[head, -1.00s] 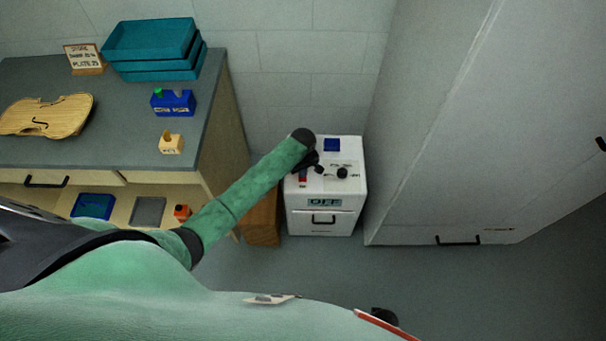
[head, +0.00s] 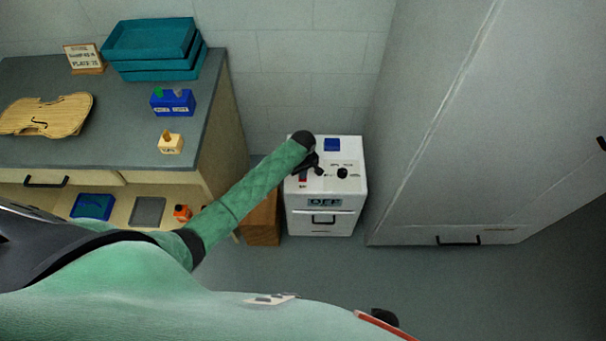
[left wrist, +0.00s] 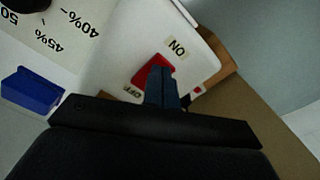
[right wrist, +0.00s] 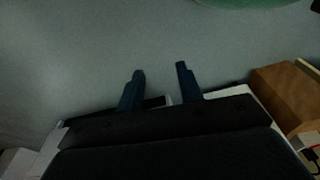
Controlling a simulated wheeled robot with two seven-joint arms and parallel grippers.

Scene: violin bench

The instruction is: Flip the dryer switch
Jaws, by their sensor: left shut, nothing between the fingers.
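The dryer (head: 321,222) is a white box on the floor by the wall, with a display reading OFF (head: 325,202) on its front. Its red switch (head: 303,182) is on the left of the top panel. The switch (left wrist: 146,74) also shows in the left wrist view, between ON and OFF labels. My left gripper (left wrist: 162,70) is shut and empty, its fingertips over the red switch; whether they touch it I cannot tell. In the head view my left gripper (head: 313,169) is just above the panel. My right gripper (right wrist: 160,72) is open and empty over grey floor.
A black knob (head: 342,173) and a blue block (head: 332,145) are on the dryer's top. A tall grey cabinet (head: 450,120) stands close on the right. A workbench (head: 110,140) with a violin plate (head: 45,115) and teal trays (head: 150,42) is on the left.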

